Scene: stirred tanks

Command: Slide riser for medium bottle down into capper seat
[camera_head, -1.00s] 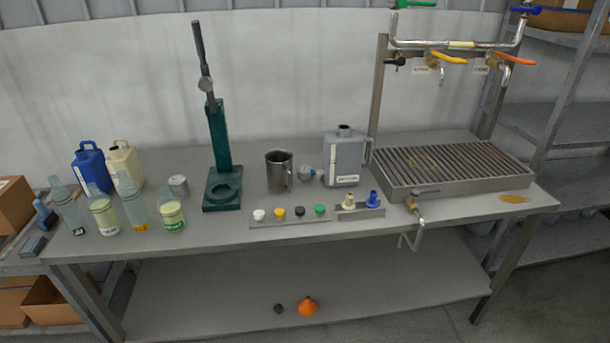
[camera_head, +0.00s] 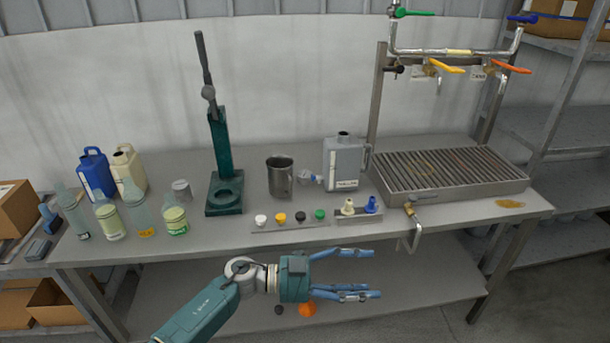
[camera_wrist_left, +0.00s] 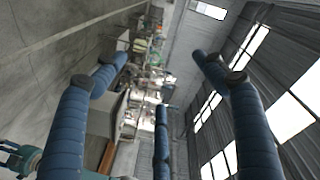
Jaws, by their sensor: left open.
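The green capper (camera_head: 219,150) stands on the bench with its lever up. Its seat (camera_head: 225,197) is a round recess in the green base and looks empty. A short grey cylinder (camera_head: 181,190), likely the riser, stands on the bench left of the capper, behind the bottles. My left gripper (camera_head: 372,274) is open and empty, in front of the bench edge, pointing right, well away from cylinder and seat. In the left wrist view its blue fingers (camera_wrist_left: 165,85) are spread with nothing between them. My right gripper is not in view.
Several clear bottles (camera_head: 139,210) stand at the front left, with blue (camera_head: 94,175) and cream (camera_head: 128,170) jugs behind. A steel mug (camera_head: 280,177) and a strip of caps (camera_head: 290,226) are right of the capper.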

